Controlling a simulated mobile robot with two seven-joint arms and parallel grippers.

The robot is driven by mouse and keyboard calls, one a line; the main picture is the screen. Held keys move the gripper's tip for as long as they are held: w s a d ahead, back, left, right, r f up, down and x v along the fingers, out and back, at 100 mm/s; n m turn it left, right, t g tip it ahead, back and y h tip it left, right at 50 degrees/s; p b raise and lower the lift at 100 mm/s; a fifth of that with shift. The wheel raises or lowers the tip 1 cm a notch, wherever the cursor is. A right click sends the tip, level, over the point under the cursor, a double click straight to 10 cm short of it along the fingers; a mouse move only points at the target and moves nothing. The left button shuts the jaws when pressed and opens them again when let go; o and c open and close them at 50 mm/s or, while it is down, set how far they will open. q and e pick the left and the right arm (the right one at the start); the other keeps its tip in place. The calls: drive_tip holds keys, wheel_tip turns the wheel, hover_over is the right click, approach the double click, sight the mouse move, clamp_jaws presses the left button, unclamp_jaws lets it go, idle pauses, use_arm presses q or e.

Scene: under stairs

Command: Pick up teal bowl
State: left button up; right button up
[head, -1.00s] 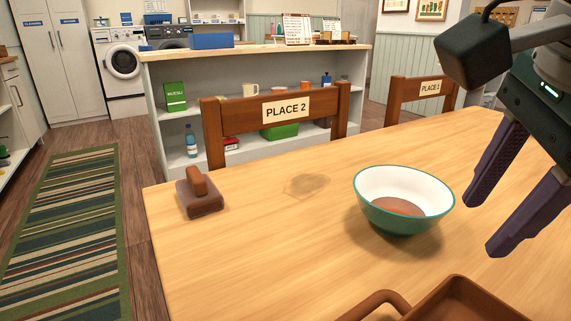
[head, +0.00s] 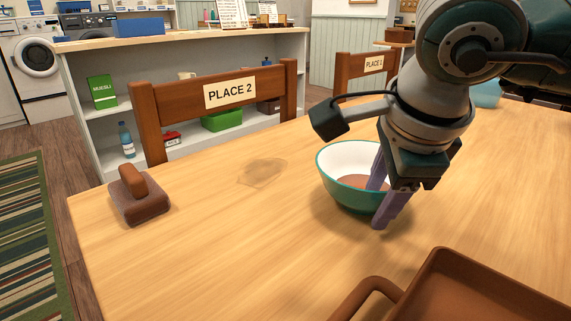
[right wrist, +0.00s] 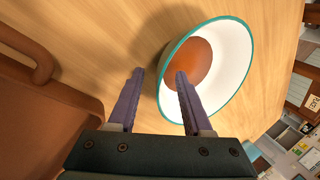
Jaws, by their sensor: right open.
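The teal bowl (head: 345,190) stands upright on the wooden table, white inside with brown at the bottom. It also shows in the right wrist view (right wrist: 232,75). My right gripper (head: 378,205) is open at the bowl's near right side. In the right wrist view my right gripper (right wrist: 160,78) has one finger outside the bowl and the other over its inside, with the teal rim between them. I cannot tell whether either finger touches the bowl. My left gripper is not in view.
A brown tray with a handle (head: 480,290) lies at the near right of the table (head: 230,250). A brown block with a grip (head: 140,200) sits at the left edge. Chairs marked PLACE 2 (head: 215,100) and PLACE 1 (head: 368,70) stand behind. The middle left of the table is clear.

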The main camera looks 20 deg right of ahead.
drive_tip(key=shift+w+f, duration=0.1)
drive_tip(key=shift+f, duration=0.05)
clamp_jaws()
idle(1.4)
